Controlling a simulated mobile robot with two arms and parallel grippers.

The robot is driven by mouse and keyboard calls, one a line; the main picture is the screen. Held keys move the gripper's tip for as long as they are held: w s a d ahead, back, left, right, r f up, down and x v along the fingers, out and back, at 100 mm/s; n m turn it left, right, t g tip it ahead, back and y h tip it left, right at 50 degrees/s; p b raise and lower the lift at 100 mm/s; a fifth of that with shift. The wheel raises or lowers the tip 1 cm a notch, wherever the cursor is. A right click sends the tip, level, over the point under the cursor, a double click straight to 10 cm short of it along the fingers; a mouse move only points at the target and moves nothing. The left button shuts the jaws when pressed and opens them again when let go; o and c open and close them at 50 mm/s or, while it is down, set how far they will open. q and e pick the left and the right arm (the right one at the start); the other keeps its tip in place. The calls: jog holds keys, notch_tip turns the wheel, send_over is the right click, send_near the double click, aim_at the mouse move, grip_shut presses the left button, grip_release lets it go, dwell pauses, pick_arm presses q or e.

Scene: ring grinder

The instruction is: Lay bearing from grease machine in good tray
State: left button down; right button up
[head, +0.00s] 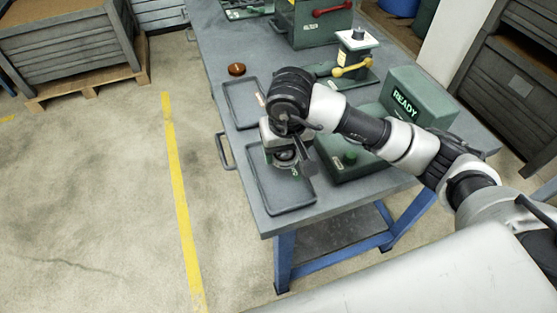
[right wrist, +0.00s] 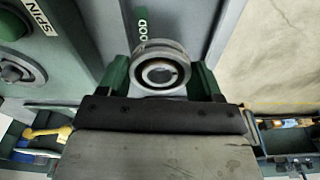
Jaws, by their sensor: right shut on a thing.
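My right gripper (head: 290,166) points down over the near dark grey tray (head: 283,207) on the bench. In the right wrist view its green fingers (right wrist: 160,80) are shut on a round metal bearing (right wrist: 160,68) with a dark inner ring. Behind the bearing lies the grey tray floor (right wrist: 185,18) with a green label (right wrist: 143,25) reading "OOD", its first letter hidden. I cannot tell whether the bearing touches the tray floor. In the head view the gripper mostly hides the bearing. My left gripper is not in view.
A green machine with a "READY" display (head: 406,101) stands right of the tray. A second tray (head: 238,103), a brown round piece (head: 236,69), a yellow-lever device (head: 352,66) and a red-lever machine (head: 322,22) are farther back. The near tray's front part is clear.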

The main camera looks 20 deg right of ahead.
aim_at(279, 174)
jog(key=shift+a+f, duration=0.45)
jog(key=shift+a, duration=0.3)
notch_tip(279, 174, down, 3)
jog(key=shift+f+p, duration=0.15)
jog(key=shift+p, duration=0.4)
jog(key=shift+f, duration=0.35)
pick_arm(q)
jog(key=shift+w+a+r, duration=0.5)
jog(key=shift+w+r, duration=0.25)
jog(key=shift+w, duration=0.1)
pick_arm(e)
jog(key=shift+f, duration=0.15)
jog(key=o, duration=0.8)
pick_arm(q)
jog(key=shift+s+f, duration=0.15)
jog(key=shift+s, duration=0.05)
